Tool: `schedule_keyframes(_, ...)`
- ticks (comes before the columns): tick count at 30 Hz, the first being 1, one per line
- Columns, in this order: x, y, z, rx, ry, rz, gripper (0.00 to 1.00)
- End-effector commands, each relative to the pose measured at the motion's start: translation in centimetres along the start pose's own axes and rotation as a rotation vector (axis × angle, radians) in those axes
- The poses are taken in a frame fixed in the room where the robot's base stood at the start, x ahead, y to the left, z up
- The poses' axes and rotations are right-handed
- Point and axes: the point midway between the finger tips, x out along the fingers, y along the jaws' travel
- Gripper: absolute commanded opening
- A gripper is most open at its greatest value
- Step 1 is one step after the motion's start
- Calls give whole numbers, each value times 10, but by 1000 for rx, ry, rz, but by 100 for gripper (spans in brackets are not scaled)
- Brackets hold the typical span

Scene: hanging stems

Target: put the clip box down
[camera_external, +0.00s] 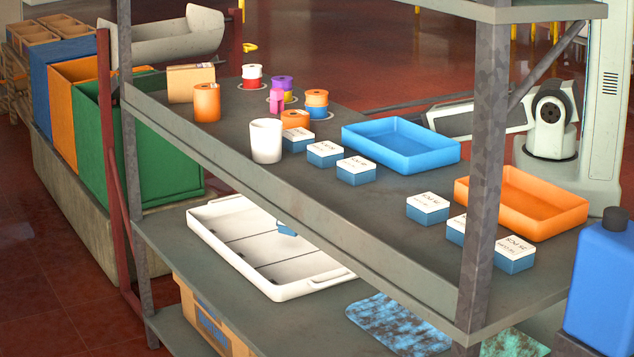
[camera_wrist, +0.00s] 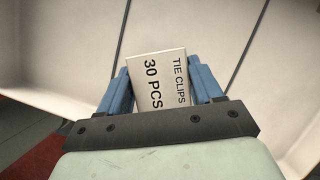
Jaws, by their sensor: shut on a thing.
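The clip box (camera_wrist: 160,75) is white on top and reads "TIE CLIPS 30 PCS". In the wrist view my gripper (camera_wrist: 161,68) is shut on it, a blue finger on each side. The white tray (camera_wrist: 195,25) lies beyond it, and the box appears between two dark divider lines. I cannot tell whether the box touches the tray floor. In the external view the white divided tray (camera_external: 225,242) is on the lower shelf. A small blue and white piece (camera_external: 286,229) shows over it beneath the upper shelf edge; I cannot tell whether it is box or finger. The upper shelf hides my gripper there.
The upper shelf (camera_external: 400,278) overhangs the tray and carries several blue-and-white boxes (camera_external: 356,170), a blue tray (camera_external: 400,145), an orange tray (camera_external: 520,202), a white cup (camera_external: 266,140) and spools. A cardboard box (camera_external: 205,325) and a mottled blue mat (camera_external: 398,322) are near the tray.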

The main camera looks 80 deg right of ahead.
Motion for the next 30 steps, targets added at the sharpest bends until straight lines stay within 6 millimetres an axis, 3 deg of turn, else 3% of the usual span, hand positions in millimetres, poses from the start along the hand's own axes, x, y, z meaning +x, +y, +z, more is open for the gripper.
schedule_keyframes(3, 10, 13, 14, 36, -1, -13, 30)
schedule_keyframes(10, 20, 21, 25, 75, -3, -30, 30)
schedule_keyframes(21, 47, 20, 16, 80, -4, -31, 30)
schedule_keyframes(30, 48, 21, 15, 79, -3, -32, 30)
